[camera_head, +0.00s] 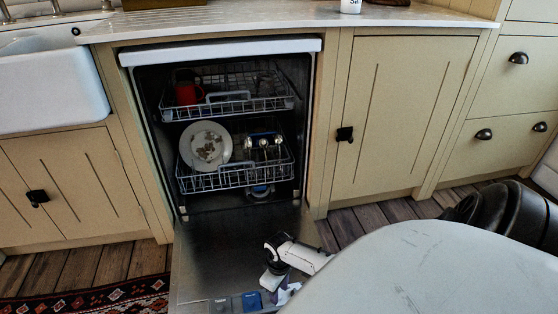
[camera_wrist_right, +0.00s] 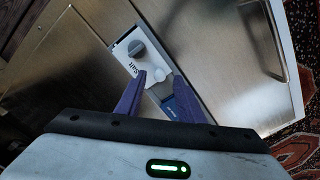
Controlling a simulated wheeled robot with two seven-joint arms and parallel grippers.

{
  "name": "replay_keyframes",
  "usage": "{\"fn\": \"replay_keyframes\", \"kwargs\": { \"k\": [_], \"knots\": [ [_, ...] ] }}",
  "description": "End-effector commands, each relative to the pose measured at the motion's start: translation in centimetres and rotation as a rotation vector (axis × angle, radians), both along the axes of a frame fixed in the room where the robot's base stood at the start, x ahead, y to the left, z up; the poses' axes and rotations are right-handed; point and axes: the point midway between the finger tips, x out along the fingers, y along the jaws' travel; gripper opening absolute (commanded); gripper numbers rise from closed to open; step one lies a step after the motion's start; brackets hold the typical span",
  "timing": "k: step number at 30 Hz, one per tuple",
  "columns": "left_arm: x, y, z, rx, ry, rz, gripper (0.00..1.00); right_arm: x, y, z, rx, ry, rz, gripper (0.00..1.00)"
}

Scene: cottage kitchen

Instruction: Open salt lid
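The salt lid is a grey round knob (camera_wrist_right: 137,48) on a white plate (camera_wrist_right: 126,42) marked "Salt", set in the inner side of the open dishwasher door (camera_head: 215,250). In the right wrist view my right gripper (camera_wrist_right: 161,73) has its two purple fingers apart, with nothing between them. Its tips point at the lower part of the white plate, just short of the knob. I cannot tell if they touch the plate. In the head view my right gripper is low over the door's outer end and partly hides the plate. My left gripper is not in view.
A blue dispenser compartment (camera_head: 251,301) lies beside the salt plate. The dishwasher racks hold a plate (camera_head: 206,146) and a red mug (camera_head: 188,93). A white pot (camera_head: 351,6) stands on the counter (camera_head: 250,17). A patterned rug (camera_head: 95,300) lies left of the door.

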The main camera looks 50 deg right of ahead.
Motion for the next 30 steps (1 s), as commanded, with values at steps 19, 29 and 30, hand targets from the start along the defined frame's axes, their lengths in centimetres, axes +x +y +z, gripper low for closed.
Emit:
{"fn": "replay_keyframes", "kwargs": {
  "k": [19, 29, 30],
  "knots": [
    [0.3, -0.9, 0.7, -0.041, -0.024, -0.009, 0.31, 0.0, 0.0, -1.9, 0.000, -0.001, 0.001, 0.11],
    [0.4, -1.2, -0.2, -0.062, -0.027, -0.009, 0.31, 0.6, -0.4, -2.0, 0.039, 0.048, -0.003, 0.00],
    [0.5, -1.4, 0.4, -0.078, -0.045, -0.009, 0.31, 0.7, -0.5, -2.0, 0.058, 0.071, -0.004, 0.00]
  ]
}}
